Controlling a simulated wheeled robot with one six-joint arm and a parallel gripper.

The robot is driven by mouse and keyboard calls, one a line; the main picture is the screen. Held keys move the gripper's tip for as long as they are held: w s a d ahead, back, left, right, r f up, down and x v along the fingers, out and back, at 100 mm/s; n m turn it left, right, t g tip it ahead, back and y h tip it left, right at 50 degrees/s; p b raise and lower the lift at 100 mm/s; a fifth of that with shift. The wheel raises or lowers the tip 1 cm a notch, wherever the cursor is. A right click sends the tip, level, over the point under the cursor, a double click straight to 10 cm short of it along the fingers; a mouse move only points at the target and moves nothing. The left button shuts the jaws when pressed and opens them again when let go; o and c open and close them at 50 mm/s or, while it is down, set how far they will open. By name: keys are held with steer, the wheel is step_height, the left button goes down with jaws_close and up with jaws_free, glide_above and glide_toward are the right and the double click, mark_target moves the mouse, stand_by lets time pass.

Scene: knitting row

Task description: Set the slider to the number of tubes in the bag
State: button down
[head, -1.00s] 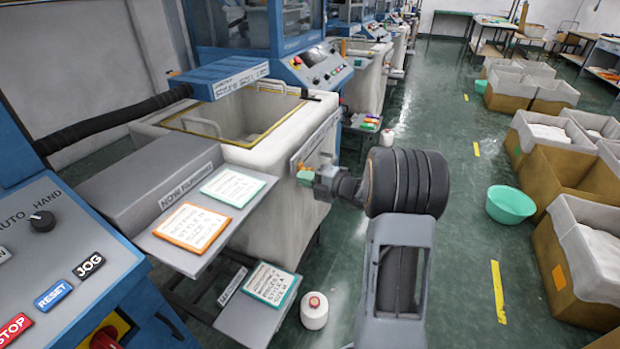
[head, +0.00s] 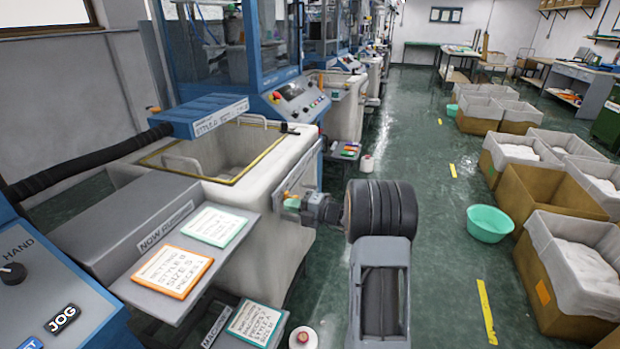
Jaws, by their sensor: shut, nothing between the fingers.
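The bag (head: 285,160) is a pale, open-topped container with a yellow inner rim, left of centre. Its inside shows only in part, a pale patch at the bottom, and I cannot make out single tubes. A strip (head: 301,172) runs along its right-hand side, with a small orange piece on it that may be the slider. My gripper (head: 291,203) is at the near end of this strip, with green at its tip. It is shut, with nothing seen held. I cannot tell whether it touches the strip.
An orange-edged card (head: 172,270) and a green-edged card (head: 214,227) lie on a grey shelf in front of the bag. A blue control panel (head: 60,290) is at the left. A green basin (head: 488,223) and lined boxes stand right.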

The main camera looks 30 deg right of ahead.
mark_target(293, 185)
steer(key=shift+w+d+p, duration=1)
steer(key=shift+w+d, duration=0.95)
steer(key=shift+d, duration=0.15)
steer(key=shift+w+d+p, duration=0.95)
steer(key=shift+w+d, duration=0.95)
steer(key=shift+d, duration=0.2)
steer(key=shift+a, duration=0.1)
steer(key=shift+s, duration=0.1)
steer(key=shift+s+a+p, duration=0.3)
steer(key=shift+a+p, duration=0.1)
steer(key=shift+p, duration=0.2)
steer(key=p+v, duration=0.3)
steer(key=v, duration=0.5)
steer(key=shift+n, duration=0.3)
